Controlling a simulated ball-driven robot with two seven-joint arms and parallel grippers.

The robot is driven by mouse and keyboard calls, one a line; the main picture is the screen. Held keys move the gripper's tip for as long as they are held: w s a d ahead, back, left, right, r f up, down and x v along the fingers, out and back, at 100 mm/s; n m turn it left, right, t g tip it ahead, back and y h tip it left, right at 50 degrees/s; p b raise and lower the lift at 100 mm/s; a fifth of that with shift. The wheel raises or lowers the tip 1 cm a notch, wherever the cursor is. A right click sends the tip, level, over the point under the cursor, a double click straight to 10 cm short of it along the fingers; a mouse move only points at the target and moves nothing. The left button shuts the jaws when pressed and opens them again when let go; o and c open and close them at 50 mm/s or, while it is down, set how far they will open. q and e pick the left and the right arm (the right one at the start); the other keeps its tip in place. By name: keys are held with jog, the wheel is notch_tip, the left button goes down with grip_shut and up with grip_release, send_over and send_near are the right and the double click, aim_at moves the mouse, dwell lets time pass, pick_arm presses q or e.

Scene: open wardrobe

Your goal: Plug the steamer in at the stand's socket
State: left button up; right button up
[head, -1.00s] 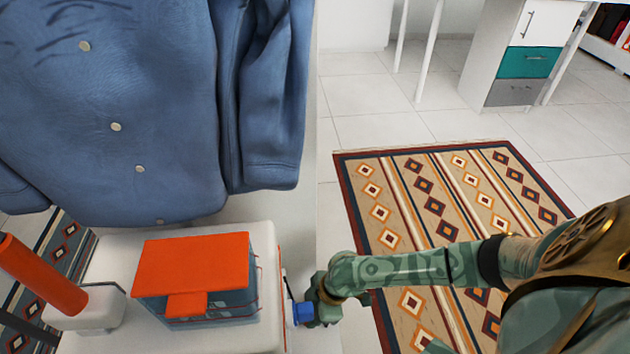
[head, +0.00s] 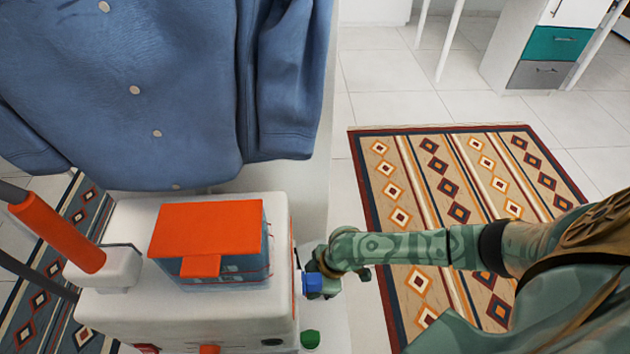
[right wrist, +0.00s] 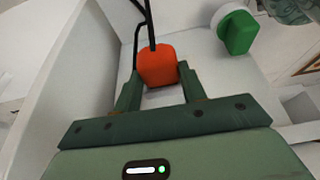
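The steamer's white base (head: 122,215) stands at the lower left in the head view, with an orange-topped water tank (head: 207,228) on it. My right gripper (head: 318,281) is beside the right side of the base. A small blue piece (head: 313,283) shows at its tip; I cannot tell what it is. In the right wrist view, an orange plug (right wrist: 157,66) with a black cord (right wrist: 150,25) sits between the fingers of my right gripper (right wrist: 159,82), which appear closed on its sides. I cannot make out the socket. My left gripper is out of view.
A green knob (right wrist: 238,32) is to the right of the plug in the right wrist view. A blue shirt (head: 170,90) hangs above the base. An orange grip on a pole (head: 57,232) stands left. A patterned rug (head: 465,215) covers the floor at right.

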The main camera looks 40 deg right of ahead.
jog(key=o, duration=0.5)
jog(key=shift+w+a, duration=0.1)
jog(key=shift+a, duration=0.1)
jog(key=shift+w+p+v, duration=0.2)
jog(key=shift+p+v, duration=0.45)
jog(key=shift+v, duration=0.45)
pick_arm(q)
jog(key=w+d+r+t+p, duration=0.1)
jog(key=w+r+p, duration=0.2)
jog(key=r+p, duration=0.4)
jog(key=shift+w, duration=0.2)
pick_arm(e)
jog(key=v, duration=1.4)
jog(key=shift+s, duration=0.35)
